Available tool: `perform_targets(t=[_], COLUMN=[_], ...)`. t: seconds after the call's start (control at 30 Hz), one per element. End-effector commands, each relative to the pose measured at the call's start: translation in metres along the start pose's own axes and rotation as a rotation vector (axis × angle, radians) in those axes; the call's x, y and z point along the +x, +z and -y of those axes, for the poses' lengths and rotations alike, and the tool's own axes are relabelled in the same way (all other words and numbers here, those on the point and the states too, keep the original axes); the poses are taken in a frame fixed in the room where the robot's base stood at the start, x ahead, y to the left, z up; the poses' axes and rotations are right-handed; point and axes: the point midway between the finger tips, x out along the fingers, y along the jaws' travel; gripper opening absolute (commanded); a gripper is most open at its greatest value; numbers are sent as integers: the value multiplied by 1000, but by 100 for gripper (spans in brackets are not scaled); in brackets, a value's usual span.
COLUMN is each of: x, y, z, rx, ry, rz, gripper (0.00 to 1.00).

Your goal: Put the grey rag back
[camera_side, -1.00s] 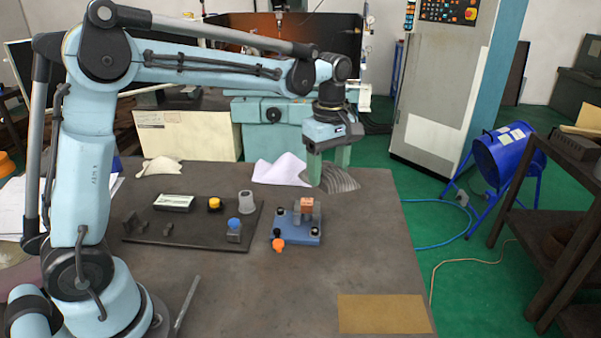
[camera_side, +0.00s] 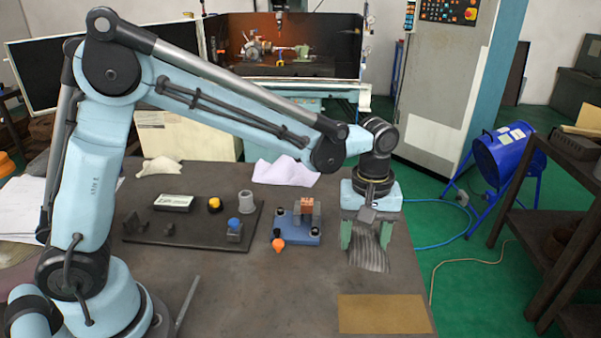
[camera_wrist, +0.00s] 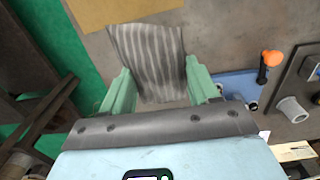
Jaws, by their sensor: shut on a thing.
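The grey striped rag (camera_side: 368,250) hangs between the green fingers of my gripper (camera_side: 363,236), at the right side of the table in the side view. In the wrist view the rag (camera_wrist: 150,62) spreads out between the two fingertips of my gripper (camera_wrist: 158,88). My gripper is shut on the rag. The rag's lower end is close to the table top; I cannot tell whether it touches. A tan rectangular mat (camera_side: 384,314) lies at the table's front right, nearer the camera than the rag. It also shows in the wrist view (camera_wrist: 115,12).
A blue fixture (camera_side: 298,234) with a copper block and an orange-handled tool stands left of my gripper. A dark tray (camera_side: 190,235) with small parts lies farther left. White cloth (camera_side: 285,170) lies at the back. The table's right edge is close to my gripper.

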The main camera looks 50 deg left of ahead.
Motion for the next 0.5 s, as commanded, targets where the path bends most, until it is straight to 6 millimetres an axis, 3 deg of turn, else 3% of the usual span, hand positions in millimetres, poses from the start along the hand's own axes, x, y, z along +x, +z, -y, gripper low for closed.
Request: perform_targets(t=[0.2,0.5], x=[23,44], y=[-40,-52], z=[2,2], rx=[-4,-1], ry=[0,0], rz=[0,0], gripper=[27,27])
